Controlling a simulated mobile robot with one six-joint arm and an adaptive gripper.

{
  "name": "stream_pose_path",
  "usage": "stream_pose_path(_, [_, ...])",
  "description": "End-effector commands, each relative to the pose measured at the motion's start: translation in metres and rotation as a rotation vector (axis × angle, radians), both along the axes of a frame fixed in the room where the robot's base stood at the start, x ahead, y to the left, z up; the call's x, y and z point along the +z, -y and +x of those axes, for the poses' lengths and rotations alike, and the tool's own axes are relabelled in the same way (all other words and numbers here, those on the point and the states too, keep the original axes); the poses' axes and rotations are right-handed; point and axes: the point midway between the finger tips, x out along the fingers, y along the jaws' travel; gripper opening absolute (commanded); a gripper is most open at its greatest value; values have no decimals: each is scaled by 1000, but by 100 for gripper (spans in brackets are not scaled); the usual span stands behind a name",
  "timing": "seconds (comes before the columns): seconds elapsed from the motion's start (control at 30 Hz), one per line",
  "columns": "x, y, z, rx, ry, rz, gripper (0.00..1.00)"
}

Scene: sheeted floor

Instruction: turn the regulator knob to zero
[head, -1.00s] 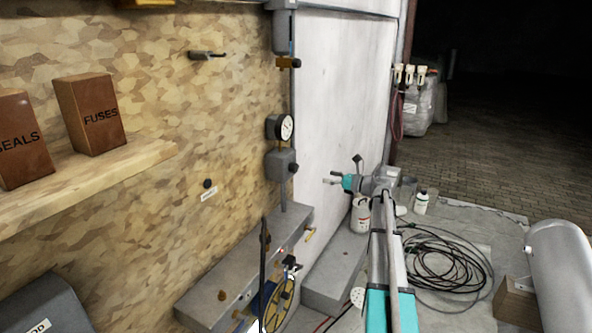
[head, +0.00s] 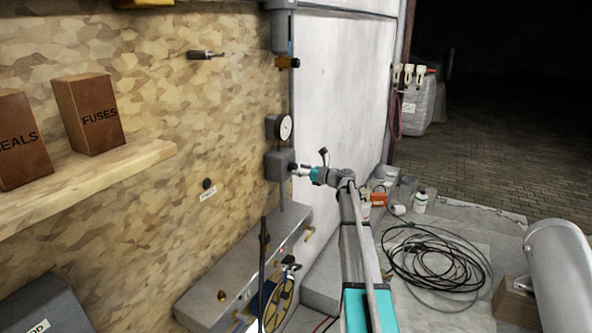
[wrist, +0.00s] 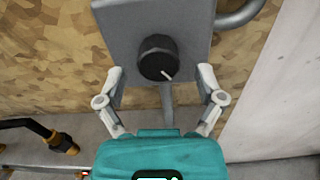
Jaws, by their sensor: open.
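The regulator is a grey box (head: 280,164) on a vertical pipe by the panel edge. A round pressure gauge (head: 285,128) with a white dial sits above it; I cannot read its needle surely. In the wrist view the black regulator knob (wrist: 158,56) stands out from the box (wrist: 120,22), its white pointer mark aimed down and right. My gripper (head: 300,169) is in front of the box. In the wrist view my gripper (wrist: 160,72) is open, one finger on each side of the knob's lower part, with gaps to it. No scale markings are visible.
A grey ledge (head: 235,268) with fittings and a yellow wheel (head: 280,300) lies below. A shelf (head: 90,185) with boxes is at left. A white wall panel (head: 340,100) is close at right. Coiled cable (head: 437,262) and containers lie on the floor.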

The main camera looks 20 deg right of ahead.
Motion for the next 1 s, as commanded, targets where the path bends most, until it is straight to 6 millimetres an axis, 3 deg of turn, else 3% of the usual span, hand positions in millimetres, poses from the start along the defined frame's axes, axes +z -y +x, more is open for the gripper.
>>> stream_pose_path(0.2, [0,-9,11,1,0,0,87])
stream_pose_path(0.57, [0,-11,12,1,0,0,85])
stream_pose_path(1.0, [0,-12,13,2,0,0,5])
